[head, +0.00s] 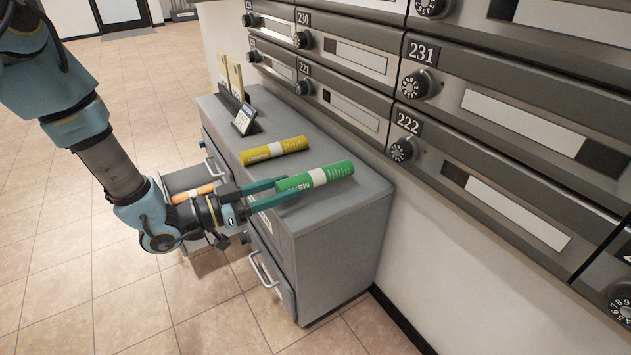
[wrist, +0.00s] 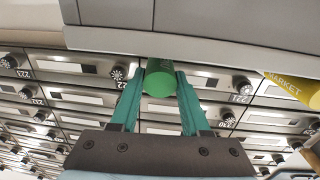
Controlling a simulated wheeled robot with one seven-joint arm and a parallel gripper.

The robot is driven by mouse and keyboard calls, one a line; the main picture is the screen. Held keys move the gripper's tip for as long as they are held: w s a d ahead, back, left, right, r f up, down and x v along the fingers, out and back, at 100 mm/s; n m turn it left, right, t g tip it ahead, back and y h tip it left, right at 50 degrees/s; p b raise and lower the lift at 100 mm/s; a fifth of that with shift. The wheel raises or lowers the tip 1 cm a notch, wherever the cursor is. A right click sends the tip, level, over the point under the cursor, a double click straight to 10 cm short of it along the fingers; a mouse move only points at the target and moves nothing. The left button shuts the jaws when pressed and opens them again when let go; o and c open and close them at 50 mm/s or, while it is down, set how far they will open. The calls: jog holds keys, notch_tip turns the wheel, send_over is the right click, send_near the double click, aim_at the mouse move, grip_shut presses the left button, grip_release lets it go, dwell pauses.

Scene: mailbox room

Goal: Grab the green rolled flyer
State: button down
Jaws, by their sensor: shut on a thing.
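In the wrist view the flyer's round end (wrist: 159,79) sits between the fingertips of my gripper (wrist: 160,88). I cannot tell whether the flyer touches the cabinet top or is just above it.
A yellow rolled flyer (head: 274,151) lies on the grey cabinet (head: 335,222) behind the green one. A small dark device (head: 243,120) and upright envelopes stand farther back. An open drawer (head: 183,181) holds an orange roll (head: 193,193). Mailboxes (head: 520,135) line the wall at right.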

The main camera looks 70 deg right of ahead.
jog(key=shift+r+p, duration=0.75)
jog(key=shift+r, duration=0.4)
jog(key=v, duration=0.8)
jog(key=shift+p, duration=0.35)
